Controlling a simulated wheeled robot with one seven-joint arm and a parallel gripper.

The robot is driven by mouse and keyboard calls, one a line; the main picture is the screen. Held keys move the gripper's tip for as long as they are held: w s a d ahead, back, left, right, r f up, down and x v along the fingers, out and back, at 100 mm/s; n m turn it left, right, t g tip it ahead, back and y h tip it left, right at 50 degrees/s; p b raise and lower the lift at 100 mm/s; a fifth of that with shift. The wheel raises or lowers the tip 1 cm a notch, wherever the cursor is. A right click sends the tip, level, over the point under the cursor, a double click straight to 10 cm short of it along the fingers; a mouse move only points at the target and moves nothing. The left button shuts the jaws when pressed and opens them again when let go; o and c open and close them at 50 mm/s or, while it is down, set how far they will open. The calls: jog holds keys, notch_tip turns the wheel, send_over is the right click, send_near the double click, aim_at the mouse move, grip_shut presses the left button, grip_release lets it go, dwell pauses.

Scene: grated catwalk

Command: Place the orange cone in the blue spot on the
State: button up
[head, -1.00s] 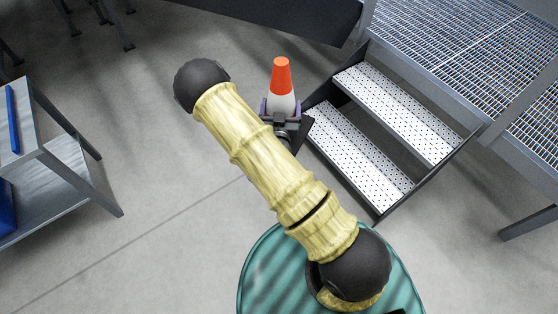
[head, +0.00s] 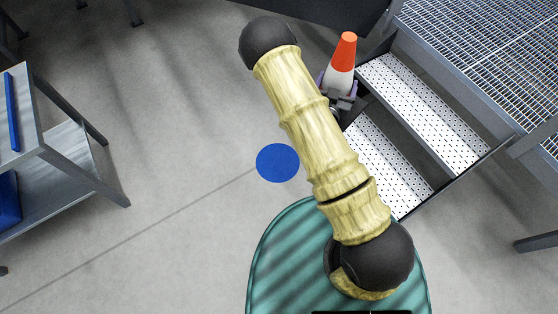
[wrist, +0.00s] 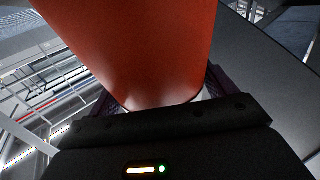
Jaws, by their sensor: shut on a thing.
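The orange cone (head: 344,54), with an orange top and a white lower part, is held upright by my gripper (head: 338,88) near the top of the head view, beside the metal steps. My gripper is shut on the cone's white lower part; my arm hides part of the gripper. In the wrist view the orange cone (wrist: 140,45) fills the middle, with the gripper's fingers (wrist: 160,100) on both sides of it. The blue spot (head: 277,162) is a flat disc on the grey floor, left of my arm and below left of the cone in the head view.
Metal steps (head: 425,112) with perforated treads stand right of the cone and lead to a grated catwalk (head: 490,50). A metal shelf (head: 60,150) with blue items stands at the left. The grey floor between the shelf and the blue spot is clear.

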jog(key=shift+s, duration=0.3)
jog(key=w+a+f+n+y+b, duration=0.2)
jog(key=a+f+b, duration=0.4)
jog(key=f+b, duration=0.4)
jog(key=w+a+f+n+y+b, duration=0.1)
jog(key=w+a+f+y+b, duration=0.1)
jog(key=a+f+b, duration=0.4)
jog(key=w+a+f+n+y+b, duration=0.2)
jog(key=f+b, duration=1.3)
jog(key=f, duration=1.5)
jog(key=a+y, duration=0.2)
jog(key=a, duration=0.2)
jog(key=shift+w+n+y+b, duration=0.3)
jog(key=shift+w, duration=0.1)
jog(key=shift+f, duration=0.15)
notch_tip(320, 180, down, 6)
jog(key=b, duration=0.4)
jog(key=shift+f, duration=0.1)
notch_tip(320, 180, down, 4)
jog(key=b, duration=0.3)
